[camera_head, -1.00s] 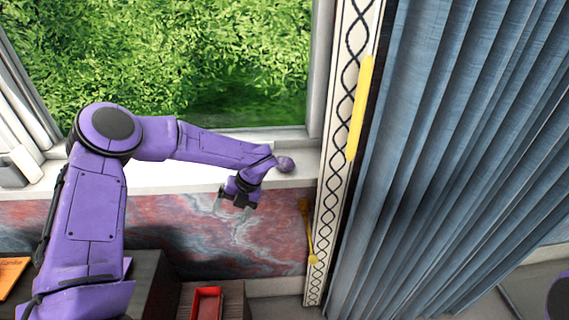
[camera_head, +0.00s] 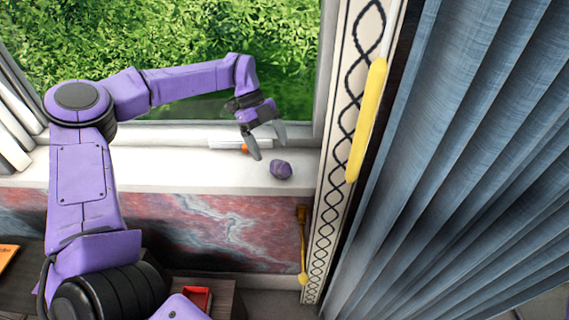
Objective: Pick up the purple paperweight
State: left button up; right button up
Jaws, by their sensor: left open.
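The purple paperweight (camera_head: 281,169) is a small, rounded, faceted lump on the white window sill, near the sill's right end. My left gripper (camera_head: 269,148) is open just above and behind it in the picture, with its two dark grey fingers spread and pointing down toward the sill. The fingers look empty, and the paperweight lies clear of them in the picture. My right gripper is not in view.
A white item with an orange end (camera_head: 228,144) lies on the sill behind the gripper. A patterned trim strip (camera_head: 342,130) and blue curtain (camera_head: 460,160) close off the right. A red box (camera_head: 197,298) sits below. The sill's left stretch (camera_head: 150,168) is clear.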

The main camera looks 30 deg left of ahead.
aim_at(278, 162)
pick_arm(q)
jog(key=shift+s+d+f+p, duration=0.4)
jog(key=shift+s+d+f, duration=0.15)
jog(key=shift+s+f, duration=0.05)
jog(key=f, duration=0.1)
jog(key=w+d+f+p, duration=0.1)
jog(key=f, duration=0.2)
jog(key=shift+w+d+f, duration=0.25)
jog(key=shift+d+f, duration=0.05)
jog(key=shift+d, duration=0.1)
jog(key=shift+s+d+f, duration=0.1)
jog(key=shift+f, duration=0.05)
jog(key=shift+s+r, duration=0.2)
jog(key=shift+s, duration=0.1)
jog(key=shift+w+f, duration=0.1)
jog(key=c, duration=1.3)
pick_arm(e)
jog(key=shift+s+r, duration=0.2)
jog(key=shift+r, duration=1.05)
pick_arm(q)
jog(key=shift+o, duration=0.2)
